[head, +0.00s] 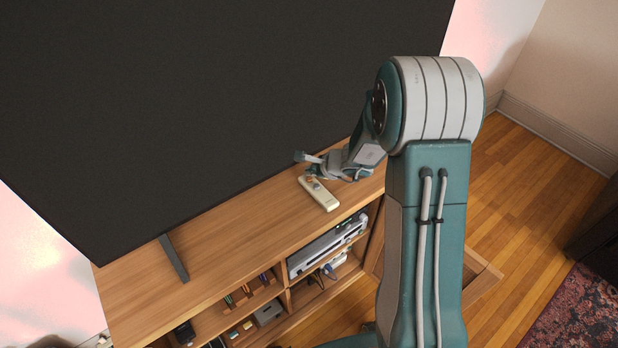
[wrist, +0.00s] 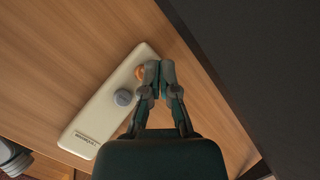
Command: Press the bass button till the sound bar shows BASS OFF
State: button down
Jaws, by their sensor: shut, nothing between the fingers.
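A cream remote-like bar (head: 319,193) lies on the wooden cabinet top, below the large dark screen. In the wrist view the bar (wrist: 108,103) lies slanted, with a round grey-blue button (wrist: 123,97) and an orange button (wrist: 140,72) near its upper end. Small lettering on its lower part is too small to read surely. My gripper (wrist: 160,72) is shut and empty, its fingertips just right of the orange button and partly covering it. I cannot tell whether they touch. In the head view my gripper (head: 310,172) is over the bar's far end. No BASS display is readable.
The dark screen (head: 220,100) rises close behind the cabinet top (head: 225,235); its foot (head: 173,258) stands at left. A silver device (head: 327,246) sits on the shelf below, near small items.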

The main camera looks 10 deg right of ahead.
aim_at(311, 179)
jog(key=shift+f, duration=0.1)
jog(key=shift+f, duration=0.3)
jog(key=shift+f, duration=0.35)
dwell(0.9)
jog(key=shift+r, duration=0.8)
jog(key=shift+r, duration=2.5)
jog(key=shift+s+r, duration=0.1)
dwell(0.4)
